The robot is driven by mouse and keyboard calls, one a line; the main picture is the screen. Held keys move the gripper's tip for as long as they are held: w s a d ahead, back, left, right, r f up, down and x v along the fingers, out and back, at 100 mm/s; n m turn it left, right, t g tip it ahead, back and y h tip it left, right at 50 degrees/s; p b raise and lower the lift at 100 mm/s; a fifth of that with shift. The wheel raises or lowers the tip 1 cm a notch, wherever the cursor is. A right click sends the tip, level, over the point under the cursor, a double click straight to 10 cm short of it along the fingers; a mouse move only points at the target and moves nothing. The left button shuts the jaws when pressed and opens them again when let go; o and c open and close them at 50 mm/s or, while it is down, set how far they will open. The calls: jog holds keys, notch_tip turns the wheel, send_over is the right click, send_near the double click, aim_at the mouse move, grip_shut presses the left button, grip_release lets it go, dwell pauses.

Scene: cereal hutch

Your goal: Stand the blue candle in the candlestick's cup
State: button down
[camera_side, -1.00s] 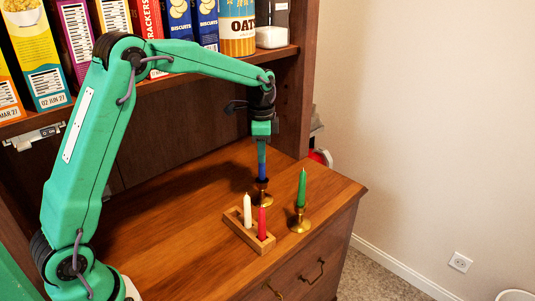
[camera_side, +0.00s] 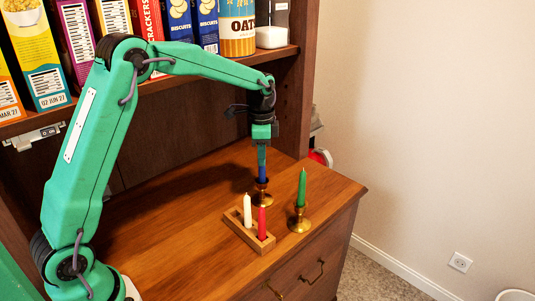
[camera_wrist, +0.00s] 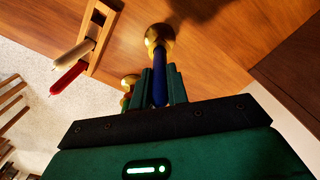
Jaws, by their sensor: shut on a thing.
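The blue candle (camera_side: 262,174) is upright in my gripper (camera_side: 262,162), whose fingers are shut on its upper part. Its lower end meets the cup of the rear brass candlestick (camera_side: 263,198); how deep it sits is hard to tell. In the wrist view the blue candle (camera_wrist: 159,88) runs between the two green fingers (camera_wrist: 160,86) and lines up with the brass cup (camera_wrist: 160,37). The candle's top is hidden by the fingers.
A second brass candlestick (camera_side: 299,221) holds a green candle (camera_side: 301,187) to the right. A wooden rack (camera_side: 236,225) in front holds a white candle (camera_side: 248,211) and a red candle (camera_side: 262,224). The wooden top (camera_side: 165,225) is clear to the left.

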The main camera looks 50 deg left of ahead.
jog(key=shift+f, duration=0.95)
dwell(0.4)
jog(key=c, duration=1)
grip_release()
jog(key=shift+o, duration=0.2)
jog(key=shift+r, duration=0.2)
jog(key=shift+r, duration=2.3)
jog(key=shift+r, duration=0.1)
